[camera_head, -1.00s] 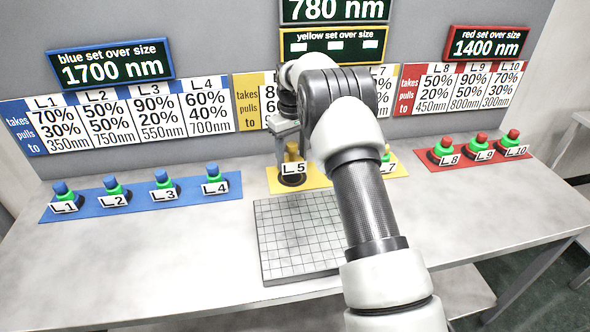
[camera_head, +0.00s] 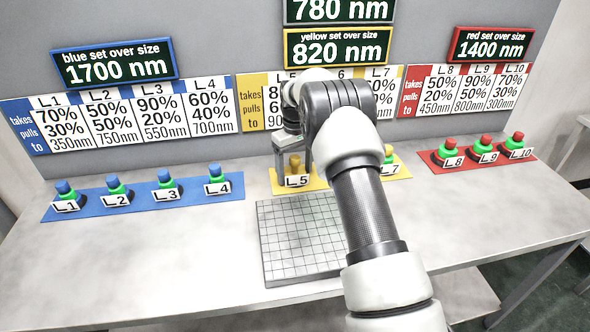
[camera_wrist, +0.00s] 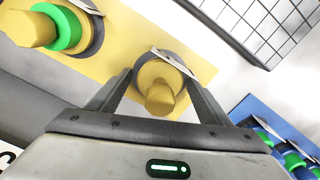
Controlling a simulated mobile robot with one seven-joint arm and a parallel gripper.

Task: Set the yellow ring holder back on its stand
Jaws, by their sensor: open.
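The yellow ring holder marked L5 (camera_head: 295,163) stands on its dark stand at the left part of the yellow mat (camera_head: 277,187). It also shows in the wrist view (camera_wrist: 160,94), with its white label behind it and the dark round stand (camera_wrist: 176,61) around its foot. No green shows on it. My gripper (camera_head: 294,168) is open, pointing down, with one finger on each side of the holder; the wrist view shows the fingers (camera_wrist: 159,82) apart from it. The yellow display (camera_head: 338,49) reads 820 nm.
Another yellow holder (camera_wrist: 32,29) with a green ring stands on the same mat. L7 (camera_head: 389,156) shows right of my arm. Blue holders (camera_head: 165,179) stand left, red ones (camera_head: 486,146) right. A gridded plate (camera_head: 300,240) lies in front. The table's left front is clear.

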